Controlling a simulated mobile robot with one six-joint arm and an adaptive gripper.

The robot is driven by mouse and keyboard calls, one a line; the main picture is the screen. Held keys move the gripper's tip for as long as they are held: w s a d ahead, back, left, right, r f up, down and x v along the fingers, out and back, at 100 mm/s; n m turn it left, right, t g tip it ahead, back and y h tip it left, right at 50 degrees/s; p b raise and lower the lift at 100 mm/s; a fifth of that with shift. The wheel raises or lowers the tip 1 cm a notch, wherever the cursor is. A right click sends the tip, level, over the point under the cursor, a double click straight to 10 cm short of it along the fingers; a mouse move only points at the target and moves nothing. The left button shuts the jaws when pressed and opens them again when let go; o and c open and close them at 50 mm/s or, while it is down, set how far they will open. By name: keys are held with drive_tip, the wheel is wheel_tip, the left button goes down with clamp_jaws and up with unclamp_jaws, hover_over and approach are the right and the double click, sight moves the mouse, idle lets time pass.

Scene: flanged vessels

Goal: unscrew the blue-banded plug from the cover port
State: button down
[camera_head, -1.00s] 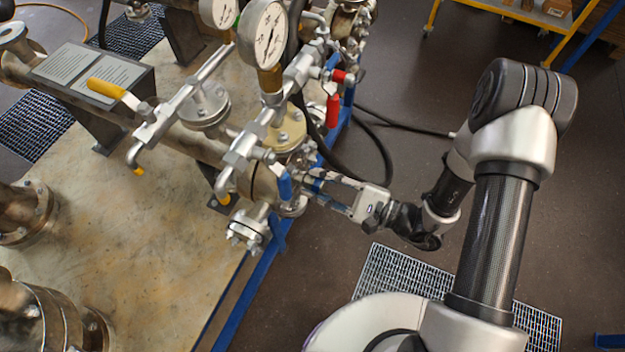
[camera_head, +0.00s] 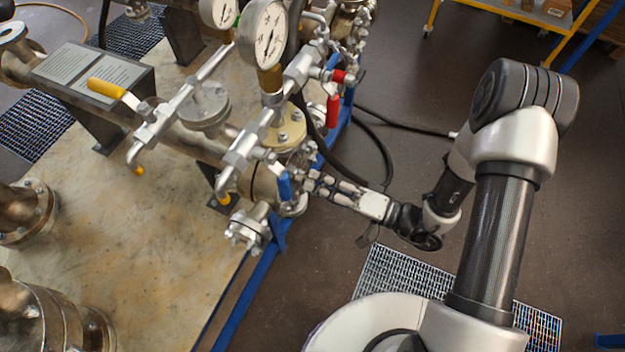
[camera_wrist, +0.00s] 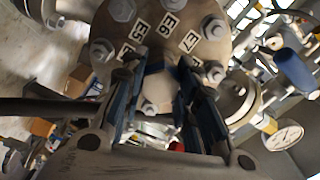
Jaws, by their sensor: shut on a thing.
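My gripper (camera_head: 311,182) reaches from the right to the end of the horizontal vessel, and its fingers are shut on the plug. In the wrist view my gripper (camera_wrist: 158,68) has one finger on each side of a pale, partly shaded plug (camera_wrist: 156,86). The plug is in front of the round bolted cover (camera_wrist: 178,22), which bears the tags E5, E6 and E7. The blue band cannot be made out clearly, and the fingers hide the plug in the head view. I cannot tell how far the plug's thread sits in the port.
A blue-handled valve (camera_head: 284,186) is close beside my fingers and also shows in the wrist view (camera_wrist: 294,68). A red-handled valve (camera_head: 333,110) and a pressure gauge (camera_head: 264,36) stand above. A black hose (camera_head: 378,150) runs behind my gripper. Open floor lies right.

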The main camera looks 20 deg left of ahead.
drive_tip(key=n, duration=0.4)
drive_tip(key=c, duration=1.2)
unclamp_jaws()
drive_tip(key=d, duration=0.8)
drive_tip(key=s+d, duration=0.1)
drive_tip(key=d, duration=0.3)
drive_tip(key=shift+w, duration=0.1)
drive_tip(key=shift+c, duration=0.2)
